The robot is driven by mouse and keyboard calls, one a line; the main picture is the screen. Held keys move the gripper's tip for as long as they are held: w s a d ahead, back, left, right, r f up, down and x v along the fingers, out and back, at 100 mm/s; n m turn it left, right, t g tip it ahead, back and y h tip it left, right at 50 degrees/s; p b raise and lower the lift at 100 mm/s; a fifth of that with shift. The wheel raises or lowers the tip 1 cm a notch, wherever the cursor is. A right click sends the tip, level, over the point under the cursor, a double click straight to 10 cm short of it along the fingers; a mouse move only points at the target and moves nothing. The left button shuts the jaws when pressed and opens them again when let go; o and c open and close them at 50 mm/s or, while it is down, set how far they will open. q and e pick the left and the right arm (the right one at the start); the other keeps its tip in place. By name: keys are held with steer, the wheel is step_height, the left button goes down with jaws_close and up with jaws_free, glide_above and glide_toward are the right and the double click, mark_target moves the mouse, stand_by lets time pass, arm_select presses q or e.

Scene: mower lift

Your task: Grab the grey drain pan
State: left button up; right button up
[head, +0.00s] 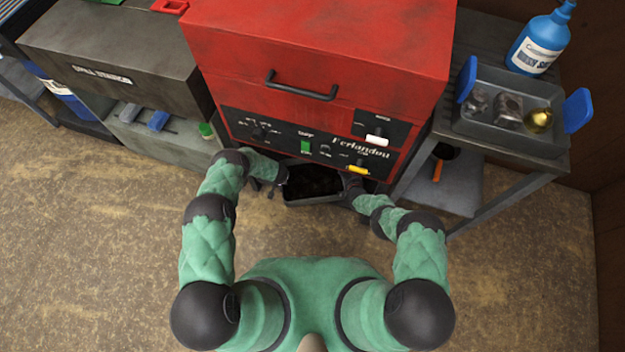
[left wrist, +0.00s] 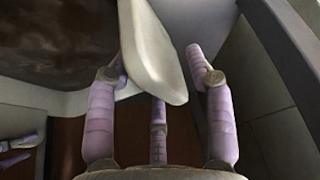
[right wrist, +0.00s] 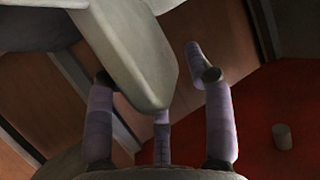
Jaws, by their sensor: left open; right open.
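The grey drain pan (head: 314,201) sits low at the front of the red machine, with dark contents inside. My left gripper (head: 281,177) is at its left end and my right gripper (head: 352,187) at its right end. In the left wrist view, a pale grey handle of the pan (left wrist: 152,58) lies between the open fingers of my left gripper (left wrist: 158,70). In the right wrist view, the other handle (right wrist: 128,58) lies between the open fingers of my right gripper (right wrist: 150,75). I cannot tell whether any finger touches a handle.
The red machine (head: 320,50) rises directly behind the pan. A grey cabinet (head: 120,60) stands at left. At right, a dark cart (head: 480,50) holds a blue-handled tray (head: 500,141) with several small items and a blue bottle (head: 540,42). The floor (head: 110,250) is clear in front.

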arm_select(q)
jaws_close()
arm_select(e)
jaws_close()
arm_select(q)
steer(key=shift+r, duration=0.1)
arm_select(e)
steer(key=shift+r, duration=0.15)
